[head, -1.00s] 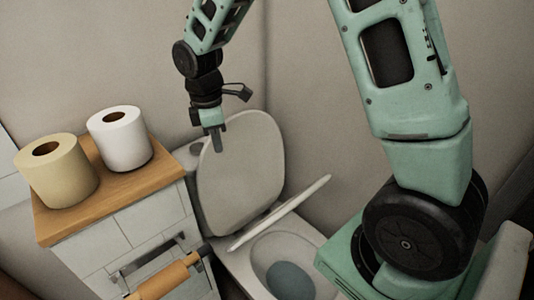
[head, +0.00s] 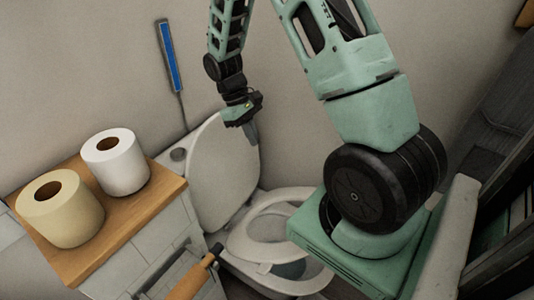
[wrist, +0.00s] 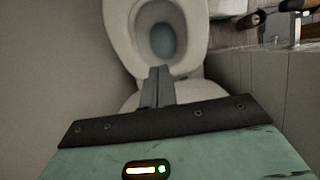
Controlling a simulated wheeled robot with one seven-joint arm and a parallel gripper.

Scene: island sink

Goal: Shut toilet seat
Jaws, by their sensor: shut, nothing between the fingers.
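The toilet's pale lid (head: 208,172) stands upright against the wall side in the head view. The white seat ring (head: 243,240) is tilted over the bowl (head: 252,277), partly raised, with the bowl's water showing below it. In the wrist view, the ring (wrist: 118,25) surrounds the view of the water. My gripper (head: 253,138) is shut and empty, in front of the lid's upper right edge and above the ring. Its fingers (wrist: 158,75) point toward the toilet in the wrist view. I cannot tell whether they touch the lid.
A cabinet with a wooden top (head: 138,207) stands left of the toilet, holding a white paper roll (head: 122,170) and a cream roll (head: 68,220). A roll holder bar (head: 192,280) juts out near the bowl. A blue-handled object (head: 171,58) leans at the wall.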

